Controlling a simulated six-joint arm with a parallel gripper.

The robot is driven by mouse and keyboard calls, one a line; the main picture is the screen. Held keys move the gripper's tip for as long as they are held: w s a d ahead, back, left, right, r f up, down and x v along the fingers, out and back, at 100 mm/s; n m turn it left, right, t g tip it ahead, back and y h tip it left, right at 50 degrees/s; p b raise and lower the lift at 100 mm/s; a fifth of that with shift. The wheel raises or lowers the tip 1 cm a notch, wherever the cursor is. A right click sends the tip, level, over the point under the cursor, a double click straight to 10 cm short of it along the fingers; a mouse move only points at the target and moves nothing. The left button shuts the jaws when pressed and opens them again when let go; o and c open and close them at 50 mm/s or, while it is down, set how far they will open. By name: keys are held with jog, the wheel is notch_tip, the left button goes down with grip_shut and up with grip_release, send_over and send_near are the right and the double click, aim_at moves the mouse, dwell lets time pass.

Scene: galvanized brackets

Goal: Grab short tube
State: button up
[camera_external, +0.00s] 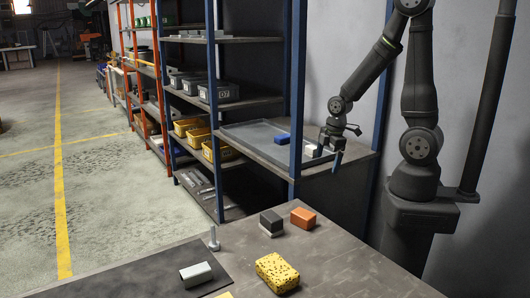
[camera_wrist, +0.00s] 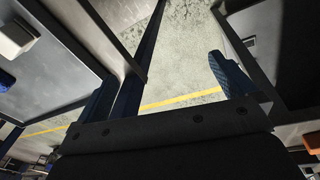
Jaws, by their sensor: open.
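I cannot make out a short tube for certain in either view. My gripper (camera_external: 333,150) hangs over the right end of the grey tray (camera_external: 240,126) on the shelf. A small white block (camera_external: 312,151) lies in the tray just left of my gripper. It shows at the upper left of the wrist view (camera_wrist: 16,38), outside the fingers. A blue block (camera_external: 282,138) lies further left in the tray.
A blue rack post (camera_external: 298,90) stands in front of the tray. On the near table are an orange block (camera_external: 303,218), a dark block (camera_external: 271,221) on a pale one, a yellow sponge (camera_external: 277,272), an upright bolt (camera_external: 213,238) and a grey-white block (camera_external: 196,274).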

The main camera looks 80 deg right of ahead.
jog(key=shift+c, duration=0.4)
jog(key=c, duration=0.4)
jog(key=shift+o, duration=0.2)
